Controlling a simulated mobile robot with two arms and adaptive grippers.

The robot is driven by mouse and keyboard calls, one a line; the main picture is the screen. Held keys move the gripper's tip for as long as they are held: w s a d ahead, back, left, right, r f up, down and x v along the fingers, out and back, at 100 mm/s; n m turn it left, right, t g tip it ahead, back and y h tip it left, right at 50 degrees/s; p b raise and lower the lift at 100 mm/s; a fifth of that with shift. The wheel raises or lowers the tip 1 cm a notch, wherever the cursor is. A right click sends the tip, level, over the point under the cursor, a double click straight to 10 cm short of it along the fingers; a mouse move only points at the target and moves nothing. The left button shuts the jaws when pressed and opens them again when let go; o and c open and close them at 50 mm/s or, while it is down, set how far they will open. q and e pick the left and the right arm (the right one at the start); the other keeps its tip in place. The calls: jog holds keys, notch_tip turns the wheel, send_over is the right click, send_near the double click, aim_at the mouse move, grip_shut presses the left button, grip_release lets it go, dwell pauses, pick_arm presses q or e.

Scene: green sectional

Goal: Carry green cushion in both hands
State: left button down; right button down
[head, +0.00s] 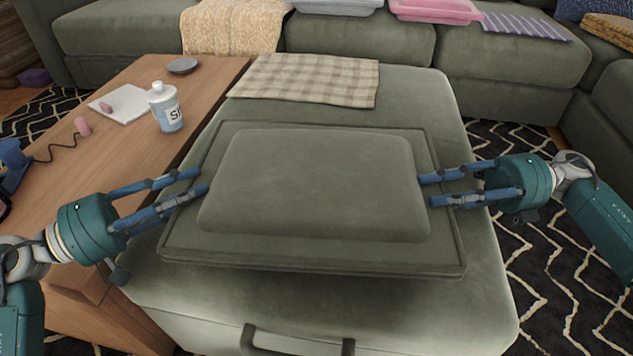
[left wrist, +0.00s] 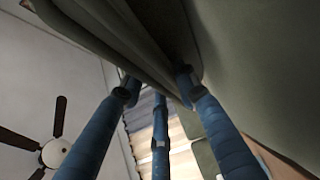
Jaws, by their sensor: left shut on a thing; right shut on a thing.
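The green cushion (head: 310,180) is a broad rectangle with a raised padded middle and a flat piped border, roughly level above the pale green ottoman. My left gripper (head: 200,182) is shut on its left edge. My right gripper (head: 428,190) is shut on its right edge. In the left wrist view, the blue fingers of the left gripper (left wrist: 158,88) reach up to the cushion's edge (left wrist: 105,35), seen from below. The gap between cushion and ottoman is hard to judge in the head view.
The ottoman (head: 425,95) has a checked cloth (head: 310,80) at its back and a dark handle in front. A wooden table (head: 110,170) on the left holds a white bottle (head: 166,108). A green sofa (head: 360,40) runs along the back. Patterned rug (head: 545,270) lies right.

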pick_arm(q)
jog(key=shift+r, duration=0.1)
pick_arm(e)
jog(key=shift+r, duration=0.1)
